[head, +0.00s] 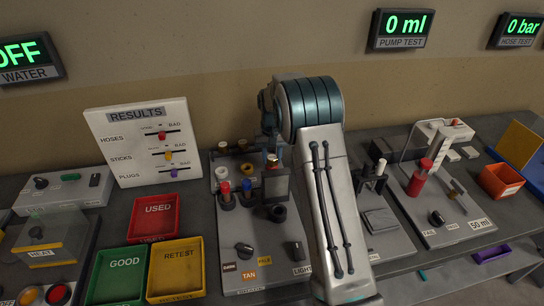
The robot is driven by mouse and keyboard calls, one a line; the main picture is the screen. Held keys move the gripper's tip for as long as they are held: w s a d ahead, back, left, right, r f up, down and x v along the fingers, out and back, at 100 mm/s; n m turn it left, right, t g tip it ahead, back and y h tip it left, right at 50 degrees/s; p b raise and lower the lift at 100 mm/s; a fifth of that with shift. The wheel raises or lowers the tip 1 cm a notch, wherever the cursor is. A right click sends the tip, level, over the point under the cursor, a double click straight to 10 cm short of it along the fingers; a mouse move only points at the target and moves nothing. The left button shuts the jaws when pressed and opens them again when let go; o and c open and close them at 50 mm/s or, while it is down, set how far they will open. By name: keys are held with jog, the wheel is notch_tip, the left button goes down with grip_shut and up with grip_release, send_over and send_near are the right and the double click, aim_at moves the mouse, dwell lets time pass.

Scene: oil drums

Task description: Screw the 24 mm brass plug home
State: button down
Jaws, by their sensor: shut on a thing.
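My gripper (273,156) is partly hidden behind my own arm in the middle of the head view. Its fingers are shut on a small copper-brown piece (272,163), which looks like the brass plug. The piece is at the top of a grey metal block (277,187) on the grey test panel (262,250). I cannot tell how deep the plug sits or whether its thread is engaged. A dark ring (277,213) lies just below the block.
Red and blue capped posts (225,190) stand left of the block. Red, green and yellow trays (176,268) lie further left, below the results board (140,140). A pump with a red cylinder (421,175) and an orange bin (500,180) stand at the right.

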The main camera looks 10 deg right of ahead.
jog(key=m, duration=0.6)
jog(key=m+p, duration=0.1)
jog(key=m, duration=0.5)
dwell(0.3)
jog(key=c, duration=0.9)
grip_release()
jog(key=shift+c, duration=0.2)
